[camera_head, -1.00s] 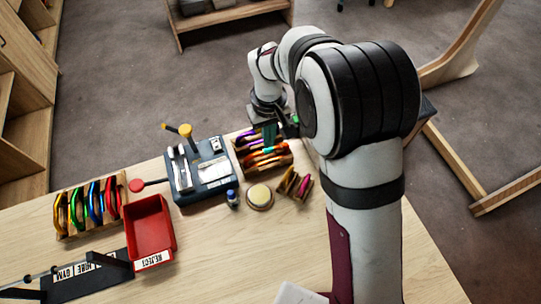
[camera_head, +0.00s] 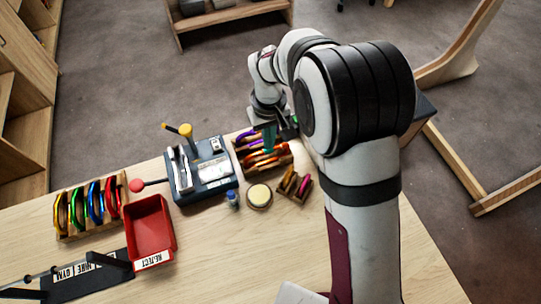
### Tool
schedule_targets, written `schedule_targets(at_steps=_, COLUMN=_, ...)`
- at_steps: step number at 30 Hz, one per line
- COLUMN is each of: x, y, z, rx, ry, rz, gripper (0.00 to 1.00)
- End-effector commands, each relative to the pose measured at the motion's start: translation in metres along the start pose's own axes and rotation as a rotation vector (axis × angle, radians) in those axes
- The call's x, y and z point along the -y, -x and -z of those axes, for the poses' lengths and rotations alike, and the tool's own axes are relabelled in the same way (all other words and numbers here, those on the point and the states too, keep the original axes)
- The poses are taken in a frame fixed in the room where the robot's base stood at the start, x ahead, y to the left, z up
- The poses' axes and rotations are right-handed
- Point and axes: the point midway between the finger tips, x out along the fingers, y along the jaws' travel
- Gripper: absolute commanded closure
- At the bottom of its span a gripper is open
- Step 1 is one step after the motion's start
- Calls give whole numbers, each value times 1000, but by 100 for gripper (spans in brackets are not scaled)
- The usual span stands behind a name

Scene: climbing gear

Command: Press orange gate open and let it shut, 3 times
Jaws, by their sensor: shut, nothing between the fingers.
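The orange carabiner (camera_head: 270,160) sits in a wooden rack (camera_head: 245,166) at the back of the table, with a purple carabiner (camera_head: 246,138) behind it. Its gate is too small to make out. My gripper (camera_head: 269,146) points down over the rack, its teal fingertips shut and empty, low among the carabiners. I cannot tell whether the fingertips touch the orange one.
A blue-grey device (camera_head: 212,189) with upright parts stands left of the rack. A small wooden holder (camera_head: 296,196), a round pad (camera_head: 259,196) and a small bottle (camera_head: 233,199) stand in front. A red reject bin (camera_head: 150,228) and a rack of coloured carabiners (camera_head: 85,212) are further left. The front middle is clear.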

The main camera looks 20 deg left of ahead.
Motion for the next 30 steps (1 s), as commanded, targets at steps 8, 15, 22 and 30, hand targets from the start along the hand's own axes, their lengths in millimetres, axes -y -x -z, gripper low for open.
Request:
schedule_targets(at_steps=8, x=0, y=-8, z=0, rx=0, ry=0, rz=0, gripper=100)
schedule_targets(at_steps=15, x=0, y=-16, z=0, rx=1, ry=0, rz=0, gripper=100)
schedule_targets(at_steps=22, x=0, y=-18, z=0, rx=0, ry=-1, rz=0, gripper=100)
schedule_targets(at_steps=30, x=0, y=18, z=0, rx=-2, ry=-1, rz=0, gripper=100)
